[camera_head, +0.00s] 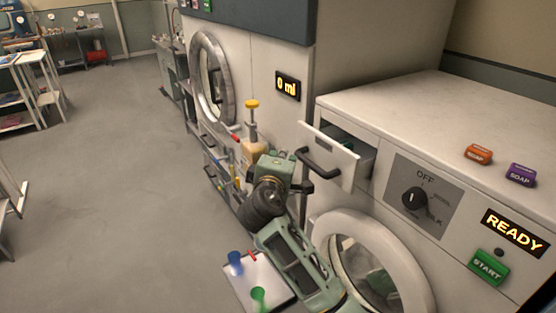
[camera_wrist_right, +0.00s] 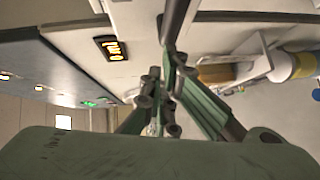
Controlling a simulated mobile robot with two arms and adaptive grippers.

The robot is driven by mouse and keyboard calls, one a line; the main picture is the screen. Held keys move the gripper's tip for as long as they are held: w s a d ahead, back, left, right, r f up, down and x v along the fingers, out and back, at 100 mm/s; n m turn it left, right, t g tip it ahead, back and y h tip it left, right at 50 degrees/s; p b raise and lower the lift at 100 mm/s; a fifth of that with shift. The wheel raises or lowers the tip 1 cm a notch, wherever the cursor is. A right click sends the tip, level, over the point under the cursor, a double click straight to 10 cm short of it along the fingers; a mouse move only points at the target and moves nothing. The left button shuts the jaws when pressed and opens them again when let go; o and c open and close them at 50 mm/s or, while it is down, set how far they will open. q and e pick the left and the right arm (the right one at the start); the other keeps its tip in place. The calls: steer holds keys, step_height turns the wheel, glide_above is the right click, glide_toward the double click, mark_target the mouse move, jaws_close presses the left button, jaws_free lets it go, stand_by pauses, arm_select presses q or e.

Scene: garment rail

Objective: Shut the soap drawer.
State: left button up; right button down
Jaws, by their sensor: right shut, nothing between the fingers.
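My right gripper (camera_head: 303,172) is just in front of the drawer, close to the handle. Its fingers are together with nothing between them; the right wrist view also shows the closed fingers (camera_wrist_right: 164,88). I cannot tell whether they touch the handle or drawer. My left gripper is not in view.
The washing machine has a dial (camera_head: 414,198), a READY display (camera_head: 515,233), a green START button (camera_head: 488,267) and a round door (camera_head: 370,262). Orange (camera_head: 479,154) and purple (camera_head: 520,174) blocks lie on top. A yellow-topped pump bottle (camera_head: 252,125) stands left of the drawer.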

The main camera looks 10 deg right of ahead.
mark_target(306, 143)
steer(key=d, duration=0.2)
steer(key=w+d+p, duration=0.1)
steer(key=d, duration=0.1)
steer(key=w+d, duration=0.1)
steer(key=d, duration=0.2)
steer(key=shift+w+r, duration=0.1)
steer(key=shift+w, duration=0.15)
steer(key=shift+a, duration=0.1)
steer(key=shift+p, duration=0.3)
